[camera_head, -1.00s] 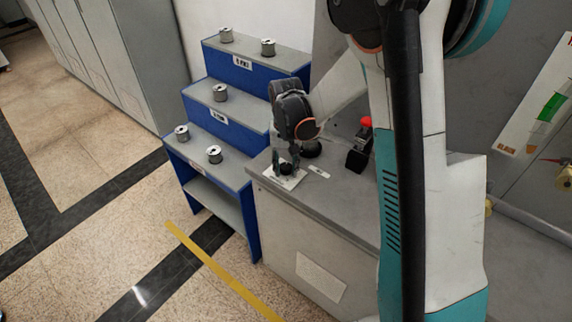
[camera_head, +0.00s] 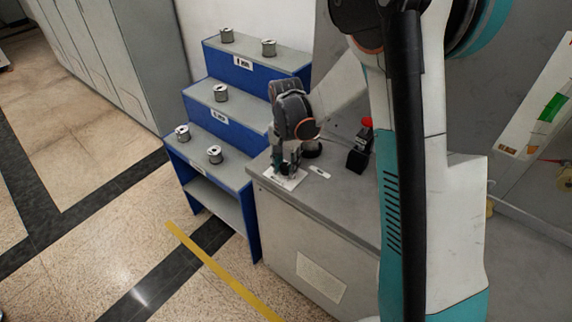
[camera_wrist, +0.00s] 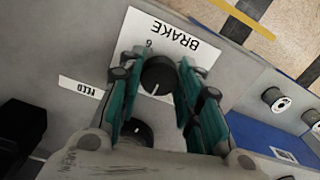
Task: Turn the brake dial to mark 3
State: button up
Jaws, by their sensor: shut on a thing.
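The brake dial (camera_wrist: 158,75) is a round black knob with a short white pointer line. It stands on a white plate marked BRAKE (camera_wrist: 180,32), which appears upside down in the wrist view. One small digit shows on the plate beside the dial; the other marks are hidden by my fingers or out of sight. My gripper (camera_wrist: 160,82) points down with its teal fingers on either side of the dial, shut on it. In the head view my gripper (camera_head: 286,165) is over the white plate (camera_head: 287,180) at the grey cabinet's near left corner.
A second black dial (camera_wrist: 136,132) stands close by, with a FEED label (camera_wrist: 80,87). A black box with a red button (camera_head: 361,146) stands to the right on the cabinet top (camera_head: 335,190). A blue stepped rack (camera_head: 217,150) with several metal spools adjoins the cabinet's left.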

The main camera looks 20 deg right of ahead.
aim_at(286, 166)
jog(key=o, duration=1.1)
jog(key=shift+c, duration=0.2)
notch_tip(286, 166, up, 12)
